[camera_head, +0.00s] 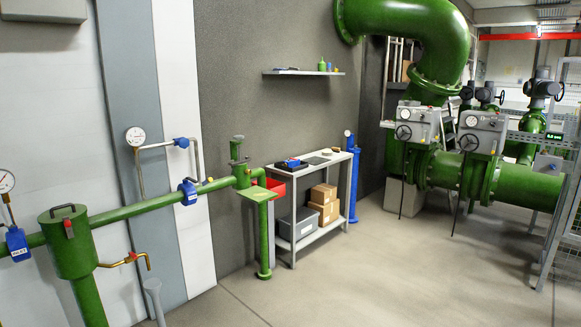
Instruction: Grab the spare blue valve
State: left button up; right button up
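A small blue and black object (290,163) lies on the top of a grey shelf table (343,156) against the dark wall. It is too small to tell whether it is a valve. A blue valve-like body (188,192) sits on the green pipe to its left. Another blue body with a white label (17,243) is on the pipe at the far left. A small blue fitting (182,143) is on the thin grey pipe near a gauge. Neither of my grippers shows in this view.
A red bin (274,187) hangs beside the table, partly behind a green standing pipe (263,235). Boxes (325,203) and a grey case (297,224) are on the lower shelf. A blue column (352,180) stands right of the table. The floor (370,280) in front is clear.

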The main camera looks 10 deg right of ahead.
aim_at(292, 163)
jog(key=i+z, duration=0.4)
jog(key=i, duration=1.05)
